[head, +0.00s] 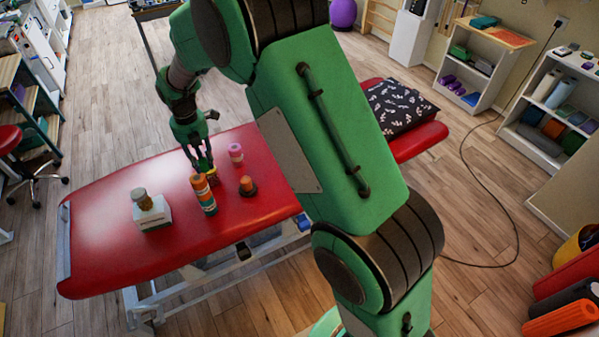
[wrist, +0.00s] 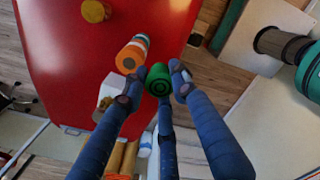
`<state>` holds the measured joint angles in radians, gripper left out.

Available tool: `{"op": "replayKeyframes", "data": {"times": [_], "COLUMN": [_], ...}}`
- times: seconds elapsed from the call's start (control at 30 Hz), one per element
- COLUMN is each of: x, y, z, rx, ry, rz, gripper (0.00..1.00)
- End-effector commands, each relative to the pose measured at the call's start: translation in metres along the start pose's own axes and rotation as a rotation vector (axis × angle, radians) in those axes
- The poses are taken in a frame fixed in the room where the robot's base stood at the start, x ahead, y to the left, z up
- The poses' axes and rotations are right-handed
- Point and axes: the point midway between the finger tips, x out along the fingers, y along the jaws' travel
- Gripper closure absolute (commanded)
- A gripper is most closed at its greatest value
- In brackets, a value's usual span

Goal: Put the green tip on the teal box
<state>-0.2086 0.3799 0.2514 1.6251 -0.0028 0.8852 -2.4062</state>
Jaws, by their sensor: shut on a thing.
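My gripper (head: 200,163) is above the red treatment table, with its fingers pointing down. It is shut on the green tip (wrist: 158,79), which looks round from above with dark rings in the wrist view. In the head view the tip is small and partly hidden by the fingers. A striped orange cylinder (head: 203,194) stands close by; it also shows left of the tip in the wrist view (wrist: 131,57). A teal box-like thing (head: 484,21) lies on top of a low shelf at the far right. No teal box shows clearly on the table.
The table's left end is bare.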

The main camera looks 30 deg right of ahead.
Motion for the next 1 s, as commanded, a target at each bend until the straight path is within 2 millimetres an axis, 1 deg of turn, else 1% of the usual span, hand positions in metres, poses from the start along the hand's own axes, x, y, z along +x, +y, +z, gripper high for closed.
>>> {"op": "replayKeyframes", "data": {"times": [0.03,0.17,0.2,0.37,0.4,0.57,0.6,0.8,0.9,1.0], "x": [-0.001,0.000,0.000,0.000,0.000,0.001,0.001,0.003,0.004,0.004], "y": [-0.019,-0.061,-0.074,-0.127,-0.140,-0.193,-0.206,-0.269,-0.294,-0.313], "z": [0.009,0.025,0.030,0.044,0.048,0.056,0.058,0.060,0.059,0.058], "rx": [0.028,0.090,0.109,0.186,0.205,0.281,0.301,0.395,0.431,0.461], "ry": [0.000,0.000,0.000,-0.001,-0.001,-0.001,-0.001,-0.002,-0.001,-0.001], "rz": [0.000,0.000,0.000,0.000,0.000,-0.001,-0.001,-0.001,-0.002,-0.002], "gripper": [0.91,0.91,0.91,0.91,0.91,0.91,0.91,0.91,0.91,0.91]}}
